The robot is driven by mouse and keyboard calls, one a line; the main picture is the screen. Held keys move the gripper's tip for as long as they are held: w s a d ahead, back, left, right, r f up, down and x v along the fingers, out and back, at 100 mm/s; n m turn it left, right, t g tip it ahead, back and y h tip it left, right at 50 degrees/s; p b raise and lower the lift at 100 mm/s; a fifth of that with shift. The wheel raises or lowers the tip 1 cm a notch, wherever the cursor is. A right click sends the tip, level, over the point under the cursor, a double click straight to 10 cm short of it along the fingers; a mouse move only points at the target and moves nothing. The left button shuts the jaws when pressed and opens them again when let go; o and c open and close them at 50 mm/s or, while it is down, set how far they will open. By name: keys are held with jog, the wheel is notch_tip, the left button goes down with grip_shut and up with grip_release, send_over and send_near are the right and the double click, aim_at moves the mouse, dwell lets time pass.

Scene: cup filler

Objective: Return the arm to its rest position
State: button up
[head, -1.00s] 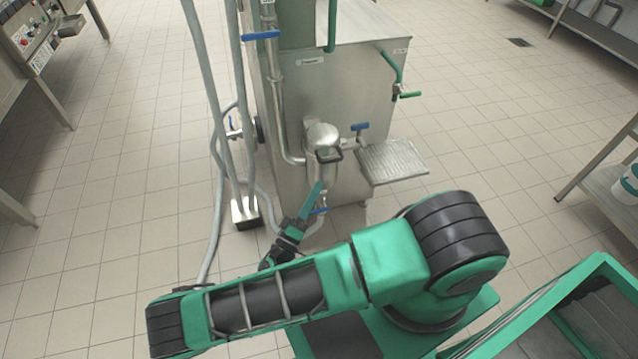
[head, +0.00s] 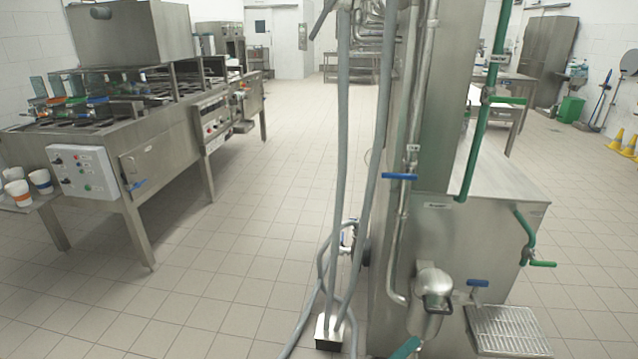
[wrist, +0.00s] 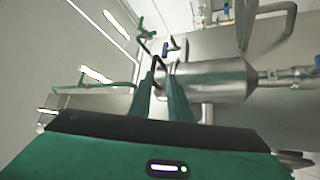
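My gripper shows in the wrist view (wrist: 161,72) as two green fingers with a gap between their tips. They point at the side of a steel machine, close to a rounded steel vessel (wrist: 215,82) with a dark handle. Whether a finger touches the vessel or handle I cannot tell. In the head view only a green fingertip (head: 408,347) shows at the bottom edge, just below the vessel (head: 433,290); the rest of my arm is out of that view.
The steel machine (head: 480,240) stands close ahead, with a grated shelf (head: 508,330), blue and green valve handles and grey hoses (head: 343,170) at its left. A steel counter (head: 165,150) with cups stands at the left. Tiled floor (head: 240,270) is clear between them.

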jog(key=s+d+r+m+g+y, duration=0.35)
jog(key=d+r+g+y, duration=0.25)
jog(key=r+g, duration=0.25)
jog(key=s+d+r+m+g+y, duration=0.2)
jog(key=d+r+m+g+y, duration=0.2)
jog(key=d+r+g+y, duration=0.35)
jog(key=s+r+t+y, duration=0.5)
jog(key=s+r+y, duration=0.1)
jog(key=s+r, duration=1)
jog(key=shift+d+r+t+y, duration=0.15)
jog(key=shift+r+t+y, duration=0.15)
jog(key=shift+t+y, duration=0.1)
jog(key=shift+w+f, duration=0.25)
jog(key=shift+w, duration=0.45)
